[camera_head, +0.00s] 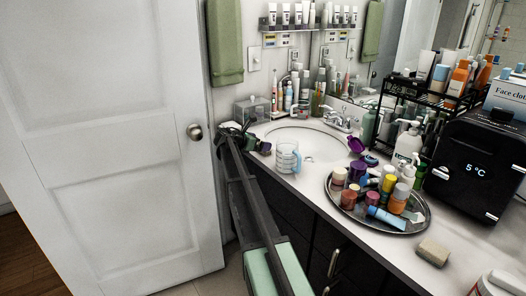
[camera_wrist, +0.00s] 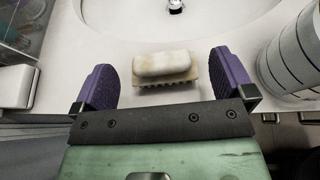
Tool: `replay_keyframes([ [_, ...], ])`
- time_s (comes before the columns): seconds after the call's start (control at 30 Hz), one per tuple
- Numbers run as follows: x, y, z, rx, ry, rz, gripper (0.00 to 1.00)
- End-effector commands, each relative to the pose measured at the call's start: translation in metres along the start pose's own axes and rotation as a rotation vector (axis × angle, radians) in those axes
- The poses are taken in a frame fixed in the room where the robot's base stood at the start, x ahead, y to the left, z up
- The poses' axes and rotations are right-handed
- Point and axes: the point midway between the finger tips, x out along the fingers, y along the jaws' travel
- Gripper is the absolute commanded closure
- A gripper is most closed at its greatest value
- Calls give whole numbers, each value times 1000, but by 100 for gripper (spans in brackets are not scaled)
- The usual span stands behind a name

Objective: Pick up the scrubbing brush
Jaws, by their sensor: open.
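The scrubbing brush (camera_wrist: 162,63), a pale cream block with a ridged, bristle-like tan underside, lies on the white counter in front of the sink in the wrist view. My gripper (camera_wrist: 162,74) is open, with one purple finger to the left of the brush and one to the right. A gap shows on both sides, so neither finger visibly touches it. In the head view my gripper (camera_head: 256,142) is at the far left end of the counter, and I cannot make out the brush there.
A clear striped cup (camera_head: 288,158) stands close to the right finger; it also shows in the wrist view (camera_wrist: 297,58). A clear box (camera_head: 252,108) stands to the left. The sink (camera_head: 315,143) lies beyond. A crowded round tray (camera_head: 405,229) and a beige block (camera_head: 433,251) sit further right.

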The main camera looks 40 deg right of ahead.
Motion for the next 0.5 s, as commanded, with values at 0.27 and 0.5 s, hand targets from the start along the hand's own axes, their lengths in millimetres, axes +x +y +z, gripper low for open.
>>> replay_keyframes([
  [0.27, 41, 0, -1, 1, 0, 0, 0],
  [0.5, 40, 0, 0, 1, 0, 0, 14],
])
